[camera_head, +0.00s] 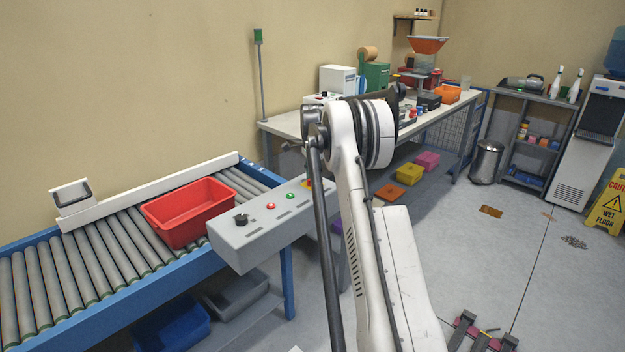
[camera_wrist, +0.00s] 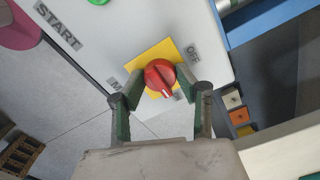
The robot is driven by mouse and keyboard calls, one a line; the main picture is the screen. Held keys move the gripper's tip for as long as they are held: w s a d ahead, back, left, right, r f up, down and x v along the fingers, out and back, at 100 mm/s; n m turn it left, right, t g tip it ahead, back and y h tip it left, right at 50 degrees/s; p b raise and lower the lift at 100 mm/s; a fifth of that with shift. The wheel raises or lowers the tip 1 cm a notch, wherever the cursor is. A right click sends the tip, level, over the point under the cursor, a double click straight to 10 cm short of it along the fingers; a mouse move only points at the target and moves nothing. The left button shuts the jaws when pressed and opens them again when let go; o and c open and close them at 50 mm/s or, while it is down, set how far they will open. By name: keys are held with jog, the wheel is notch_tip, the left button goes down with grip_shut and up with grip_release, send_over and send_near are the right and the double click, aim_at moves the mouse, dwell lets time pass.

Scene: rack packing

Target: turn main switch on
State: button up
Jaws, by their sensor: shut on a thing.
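The main switch is a red rotary knob (camera_wrist: 160,76) on a yellow plate (camera_wrist: 150,56) in the wrist view. Its white mark points toward the lower side of the picture. The label OFF (camera_wrist: 193,53) is at the plate's upper right; lettering below the knob is partly hidden by my fingers. My gripper (camera_wrist: 162,82) has one finger on each side of the knob and is shut on it. In the head view the grey control box (camera_head: 262,222) carries the switch at its far end, where a bit of yellow shows beside my arm; my gripper is hardly visible there.
The box also has a black knob (camera_head: 241,219), a red button (camera_head: 270,206) and a green button (camera_head: 290,196). A red bin (camera_head: 188,210) stands on the roller conveyor (camera_head: 105,250) behind it.

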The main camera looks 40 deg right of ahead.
jog(key=o, duration=1.2)
jog(key=shift+c, duration=0.2)
notch_tip(320, 180, up, 12)
jog(key=shift+r, duration=0.1)
